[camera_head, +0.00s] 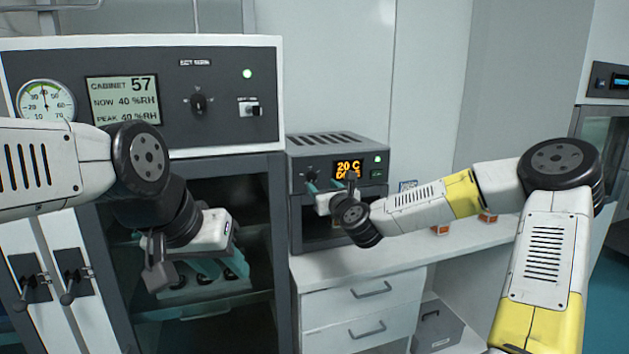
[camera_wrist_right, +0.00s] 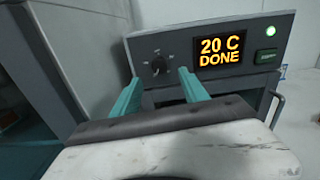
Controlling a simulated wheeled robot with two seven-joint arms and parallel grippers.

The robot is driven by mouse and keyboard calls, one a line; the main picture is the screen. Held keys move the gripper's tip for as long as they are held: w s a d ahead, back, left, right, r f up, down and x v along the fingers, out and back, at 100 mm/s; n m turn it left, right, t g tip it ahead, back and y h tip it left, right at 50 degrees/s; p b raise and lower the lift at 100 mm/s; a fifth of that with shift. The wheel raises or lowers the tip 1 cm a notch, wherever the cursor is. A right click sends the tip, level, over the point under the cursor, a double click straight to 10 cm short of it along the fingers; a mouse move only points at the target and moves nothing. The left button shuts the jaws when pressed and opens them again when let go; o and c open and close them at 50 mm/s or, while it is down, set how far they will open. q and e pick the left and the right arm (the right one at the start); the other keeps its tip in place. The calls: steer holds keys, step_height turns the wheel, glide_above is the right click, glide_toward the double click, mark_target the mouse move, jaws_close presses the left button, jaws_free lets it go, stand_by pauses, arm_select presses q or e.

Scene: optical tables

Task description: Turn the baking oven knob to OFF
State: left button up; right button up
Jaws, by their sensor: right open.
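The baking oven (camera_head: 300,168) is a grey box on the bench with an orange display; in the right wrist view (camera_wrist_right: 262,30) the display reads 20 C DONE. Its black knob (camera_wrist_right: 159,65) sits left of the display, with small marks around it; its exact setting is too small to read. My right gripper (camera_wrist_right: 160,79) is open and empty, its teal fingertips at either side of and just below the knob, apparently short of it. In the head view this gripper (camera_head: 323,185) is at the oven front. My left gripper (camera_head: 222,265) hangs before the large cabinet, its teal fingers apart and empty.
A large cabinet (camera_head: 225,60) with a gauge, a humidity display, a knob and a dark glass door stands at the left. The white bench (camera_head: 440,262) right of the oven carries small orange items (camera_head: 488,217). A green button (camera_wrist_right: 268,56) is below the oven's lamp.

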mark_target(313, 177)
steer(key=x, duration=0.7)
steer(key=shift+f, duration=0.1)
steer(key=shift+c, duration=0.4)
jaws_close()
